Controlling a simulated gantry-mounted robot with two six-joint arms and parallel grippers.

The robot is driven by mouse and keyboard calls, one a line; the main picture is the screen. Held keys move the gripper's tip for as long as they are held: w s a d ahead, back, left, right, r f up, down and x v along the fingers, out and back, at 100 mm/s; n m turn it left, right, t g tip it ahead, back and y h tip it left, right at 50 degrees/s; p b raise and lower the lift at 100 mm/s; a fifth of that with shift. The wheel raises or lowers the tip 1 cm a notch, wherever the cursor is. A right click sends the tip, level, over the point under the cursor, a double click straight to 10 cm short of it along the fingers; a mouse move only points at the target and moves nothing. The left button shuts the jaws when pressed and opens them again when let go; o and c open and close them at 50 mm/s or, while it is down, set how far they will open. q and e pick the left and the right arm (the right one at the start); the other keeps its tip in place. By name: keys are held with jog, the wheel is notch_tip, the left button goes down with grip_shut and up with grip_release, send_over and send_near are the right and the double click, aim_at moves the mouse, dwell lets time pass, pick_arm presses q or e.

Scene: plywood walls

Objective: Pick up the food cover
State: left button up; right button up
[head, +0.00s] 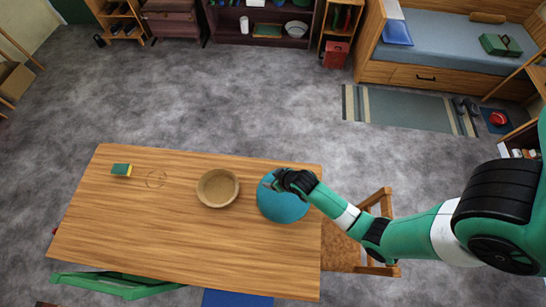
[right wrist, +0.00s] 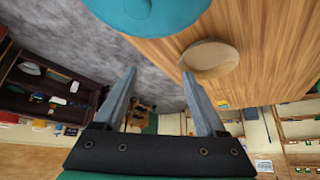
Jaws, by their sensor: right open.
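The food cover (head: 284,208) is a round teal dome on the right part of the wooden table. My right gripper (head: 278,182) is over the cover's far edge and hides part of it; the head view does not show whether they touch. In the right wrist view the teal cover (right wrist: 150,14) is cut off by the top edge, beyond the fingertips. The two fingers of the gripper (right wrist: 158,74) are apart with nothing between them. My left gripper is not in view.
A tan bowl (head: 218,188) stands left of the cover and also shows in the right wrist view (right wrist: 209,59). A green and yellow sponge-like block (head: 121,170) lies at the table's far left. The table's (head: 170,235) near middle is clear. A wooden chair (head: 345,250) stands at its right.

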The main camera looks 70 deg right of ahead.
pick_arm(q)
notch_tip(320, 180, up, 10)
jog(key=p, duration=0.7)
pick_arm(e)
jog(key=s+r+m+g, duration=0.15)
jog(key=s+r, duration=0.35)
jog(key=s, duration=0.5)
jog(key=shift+g, duration=0.35)
jog(key=b+x, duration=0.4)
jog(key=a+b+x, duration=0.1)
jog(key=b+x, duration=0.1)
jog(key=x, duration=0.1)
jog(key=shift+f+b, duration=0.1)
jog(key=shift+b, duration=0.2)
jog(key=b+x, duration=0.1)
jog(key=x, duration=0.1)
jog(key=b+x, duration=0.1)
jog(key=x, duration=0.1)
jog(key=shift+w, duration=0.3)
jog(key=shift+w+d+f, duration=0.1)
jog(key=shift+w+f, duration=0.1)
jog(key=shift+f, duration=0.2)
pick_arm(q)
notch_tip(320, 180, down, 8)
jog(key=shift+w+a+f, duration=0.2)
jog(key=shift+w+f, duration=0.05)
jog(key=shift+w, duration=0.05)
pick_arm(e)
grip_shut()
